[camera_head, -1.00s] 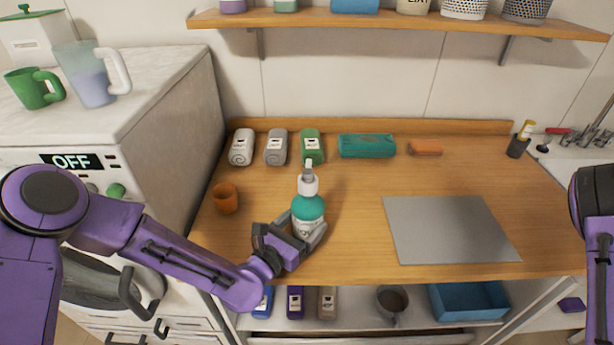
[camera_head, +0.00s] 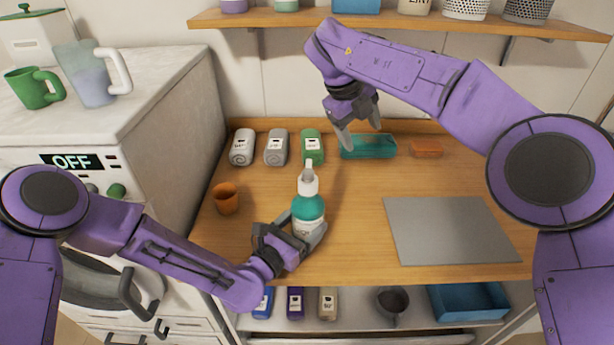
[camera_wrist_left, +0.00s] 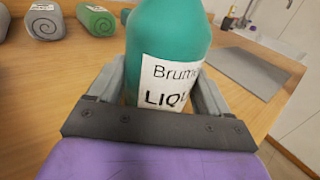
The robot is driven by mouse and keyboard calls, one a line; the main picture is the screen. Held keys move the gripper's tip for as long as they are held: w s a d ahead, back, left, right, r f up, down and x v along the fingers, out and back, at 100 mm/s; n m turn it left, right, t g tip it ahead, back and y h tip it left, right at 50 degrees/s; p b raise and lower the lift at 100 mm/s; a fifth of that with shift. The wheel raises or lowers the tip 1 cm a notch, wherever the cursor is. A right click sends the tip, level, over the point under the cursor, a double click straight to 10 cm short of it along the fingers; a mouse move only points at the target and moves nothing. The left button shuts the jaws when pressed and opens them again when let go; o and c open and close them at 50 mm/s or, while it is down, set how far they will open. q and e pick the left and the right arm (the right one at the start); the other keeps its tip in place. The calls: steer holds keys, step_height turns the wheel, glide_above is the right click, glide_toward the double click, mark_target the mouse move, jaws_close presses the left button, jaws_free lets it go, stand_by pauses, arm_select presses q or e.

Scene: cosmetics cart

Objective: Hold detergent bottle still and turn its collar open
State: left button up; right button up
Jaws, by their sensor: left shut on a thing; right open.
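The detergent bottle (camera_head: 308,208) is teal with a white label and stands upright near the front edge of the wooden counter. Its white collar (camera_head: 308,186) and nozzle are on top. My left gripper (camera_head: 308,236) is shut on the lower body of the bottle. In the left wrist view the bottle (camera_wrist_left: 165,40) sits between the two fingers, its label partly visible and its top out of frame. My right gripper (camera_head: 362,136) is open and empty, above and behind the bottle to the right, in front of the teal box.
Rolled towels (camera_head: 276,147) stand at the back left, with a teal box (camera_head: 368,147) and an orange block (camera_head: 426,148) to their right. An orange cup (camera_head: 226,199) is left of the bottle. A grey mat (camera_head: 450,230) lies right. A shelf (camera_head: 400,25) hangs above.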

mark_target(308, 170)
arm_select(q)
steer(key=shift+r, duration=0.1)
arm_select(e)
steer(key=s+a+r+y, duration=0.1)
steer(key=s+a, duration=0.1)
steer(key=a, duration=0.1)
steer(key=s+a+r+g+y, duration=0.1)
steer(key=s+a+r, duration=0.1)
steer(key=a, duration=0.2)
steer(key=s+a+r+n+g+y, duration=0.1)
steer(key=s+a+y, duration=0.1)
steer(key=s+a, duration=0.1)
steer(key=shift+s+a+r, duration=0.1)
steer(key=shift+a+r, duration=0.1)
steer(key=shift+r, duration=0.2)
steer(key=shift+s+a+f, duration=0.1)
steer(key=shift+s+a, duration=0.1)
arm_select(q)
steer(key=shift+d, duration=0.1)
arm_select(e)
step_height(308, 170, down, 12)
steer(key=shift+w+r, duration=0.1)
steer(key=shift+r, duration=0.1)
jaws_close()
